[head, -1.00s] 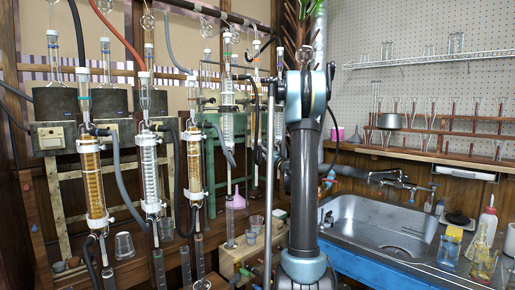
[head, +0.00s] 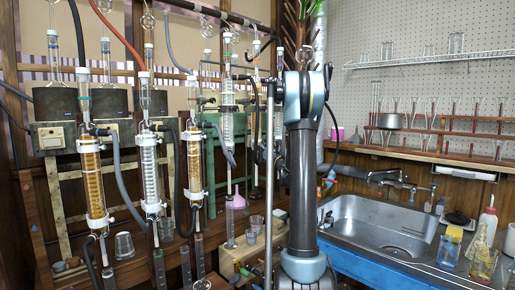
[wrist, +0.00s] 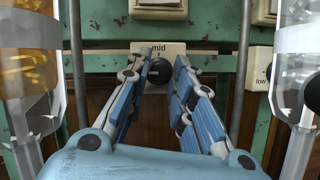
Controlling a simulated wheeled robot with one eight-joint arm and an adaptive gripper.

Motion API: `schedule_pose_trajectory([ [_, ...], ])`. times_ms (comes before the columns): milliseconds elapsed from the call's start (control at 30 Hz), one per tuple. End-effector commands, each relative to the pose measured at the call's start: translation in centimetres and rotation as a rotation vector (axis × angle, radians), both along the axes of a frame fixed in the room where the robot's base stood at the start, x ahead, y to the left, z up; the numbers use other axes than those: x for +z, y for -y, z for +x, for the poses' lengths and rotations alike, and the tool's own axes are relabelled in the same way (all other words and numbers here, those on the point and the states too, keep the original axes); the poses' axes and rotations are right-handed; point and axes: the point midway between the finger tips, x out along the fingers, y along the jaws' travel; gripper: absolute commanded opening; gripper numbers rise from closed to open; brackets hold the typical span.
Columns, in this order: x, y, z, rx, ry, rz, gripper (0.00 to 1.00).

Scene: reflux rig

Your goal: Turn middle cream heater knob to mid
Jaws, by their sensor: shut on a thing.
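The middle heater knob (wrist: 159,73) is a round black knob on a small cream plate (wrist: 178,49) in the wrist view. The word "mid" shows on the plate just above the knob. My gripper (wrist: 163,62) has its blue-padded fingers on the left and right of the knob and is shut on it. The fingers cover both sides of the plate, so any other marks there are hidden. The knob's pointer cannot be made out clearly. In the head view the gripper and this knob cannot be made out among the glassware and my arm.
Glass columns stand close on both sides, amber-filled at the left (wrist: 28,65) and clear at the right (wrist: 300,65). A sink (head: 378,225) lies to the right.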

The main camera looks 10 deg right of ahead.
Motion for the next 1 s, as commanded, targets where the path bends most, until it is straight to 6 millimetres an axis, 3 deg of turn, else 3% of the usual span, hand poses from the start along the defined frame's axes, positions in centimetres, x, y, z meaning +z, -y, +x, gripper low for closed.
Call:
schedule_pose_trajectory([
  [300, 0.07, -0.08, -0.07, -0.002, -0.126, 0.173, 0.00],
  [667, 0.06, 0.01, -0.01, -0.003, -0.146, 0.202, 0.00],
  [700, 0.06, 0.02, 0.00, -0.003, -0.146, 0.202, 0.24],
  [800, 0.07, 0.02, -0.02, -0.004, -0.146, 0.201, 0.42],
  [1000, 0.06, -0.03, -0.06, -0.003, -0.145, 0.201, 0.42],
])
